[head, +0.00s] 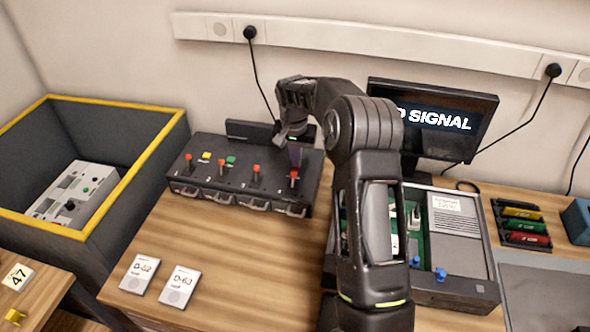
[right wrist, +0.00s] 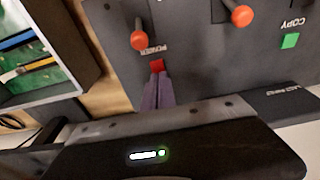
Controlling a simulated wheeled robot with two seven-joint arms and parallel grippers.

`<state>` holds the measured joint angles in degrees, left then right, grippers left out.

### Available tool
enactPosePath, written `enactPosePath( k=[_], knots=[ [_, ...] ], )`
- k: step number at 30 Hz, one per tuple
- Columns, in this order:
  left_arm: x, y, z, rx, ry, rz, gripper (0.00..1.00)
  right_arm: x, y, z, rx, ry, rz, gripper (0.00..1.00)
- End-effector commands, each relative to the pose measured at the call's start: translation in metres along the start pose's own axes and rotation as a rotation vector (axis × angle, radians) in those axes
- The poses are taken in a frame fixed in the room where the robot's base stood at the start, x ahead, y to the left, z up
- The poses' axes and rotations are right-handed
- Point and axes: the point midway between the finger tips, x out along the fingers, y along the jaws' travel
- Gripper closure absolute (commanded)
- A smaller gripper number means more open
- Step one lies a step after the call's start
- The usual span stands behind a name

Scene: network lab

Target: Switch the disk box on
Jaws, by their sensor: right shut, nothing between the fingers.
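The disk box is probably the dark grey unit (head: 225,190) on the wooden table, with several orange-red-knobbed levers and front handles. Its red button labelled POWER (right wrist: 157,66) shows in the right wrist view. My right gripper (right wrist: 158,78) is shut and empty, its fingertips at the edge of that button; I cannot tell whether they press it. In the head view the right gripper (head: 295,155) points down over the unit's right end, by a red-topped lever (head: 294,174). My left gripper is out of view.
A monitor (head: 435,118) reading "SIGNAL" stands at the back. An open case with a green board (head: 455,290) is partly behind my right arm. Two labelled cards (head: 180,287) lie in front. A yellow-rimmed bin (head: 150,165) is at the left. Bare wood lies in front of the unit.

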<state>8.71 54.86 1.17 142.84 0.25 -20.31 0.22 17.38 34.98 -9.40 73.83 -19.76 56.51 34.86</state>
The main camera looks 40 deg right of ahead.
Motion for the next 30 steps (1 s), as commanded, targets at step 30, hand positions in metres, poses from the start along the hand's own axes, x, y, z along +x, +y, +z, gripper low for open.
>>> enactPosePath(
  k=[30],
  knots=[
    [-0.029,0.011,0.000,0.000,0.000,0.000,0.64,-0.046,0.000,-0.007,0.000,-0.001,0.000,1.00]
  ],
)
